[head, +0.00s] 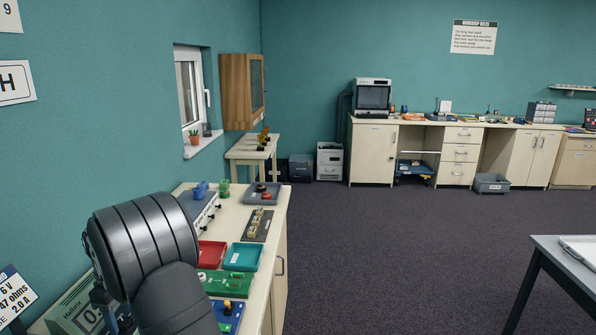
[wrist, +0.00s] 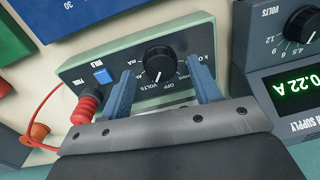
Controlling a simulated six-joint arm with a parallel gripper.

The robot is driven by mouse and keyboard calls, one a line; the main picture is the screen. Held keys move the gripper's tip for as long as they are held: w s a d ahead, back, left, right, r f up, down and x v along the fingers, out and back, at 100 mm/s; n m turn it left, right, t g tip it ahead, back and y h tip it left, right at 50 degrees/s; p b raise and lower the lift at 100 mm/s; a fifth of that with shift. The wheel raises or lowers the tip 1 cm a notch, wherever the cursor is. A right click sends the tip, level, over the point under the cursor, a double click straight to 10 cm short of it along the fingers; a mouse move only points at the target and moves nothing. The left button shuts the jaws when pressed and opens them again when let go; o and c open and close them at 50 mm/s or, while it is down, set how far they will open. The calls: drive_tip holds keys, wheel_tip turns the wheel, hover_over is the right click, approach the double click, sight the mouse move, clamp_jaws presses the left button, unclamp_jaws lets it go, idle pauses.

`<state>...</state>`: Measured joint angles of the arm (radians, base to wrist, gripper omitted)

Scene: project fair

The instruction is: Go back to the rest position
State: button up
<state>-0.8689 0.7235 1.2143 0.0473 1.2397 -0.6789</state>
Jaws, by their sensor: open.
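My gripper (wrist: 160,66) is open in the wrist view, with one blue finger on each side of the black dial knob (wrist: 160,60) of a green-cased meter (wrist: 95,63). I see nothing held between the fingers, and I cannot tell whether they touch the knob. In the head view my arm fills the lower left and hides most of the gripper. The meter (head: 75,310) shows partly behind the arm there.
A power supply (wrist: 290,92) reading 0.22 A stands right of the meter. A red plug (wrist: 84,106) with a red lead is beside the left finger.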

drive_tip(key=shift+f, duration=0.6)
drive_tip(key=shift+r, duration=0.1)
wheel_tip(320, 180, up, 17)
wheel_tip(320, 180, down, 17)
drive_tip(key=shift+f, duration=0.1)
drive_tip(key=n, duration=0.7)
drive_tip(key=shift+a, duration=0.1)
wheel_tip(320, 180, up, 14)
drive_tip(key=shift+w+a, duration=0.2)
drive_tip(key=shift+w, duration=0.15)
idle(1.5)
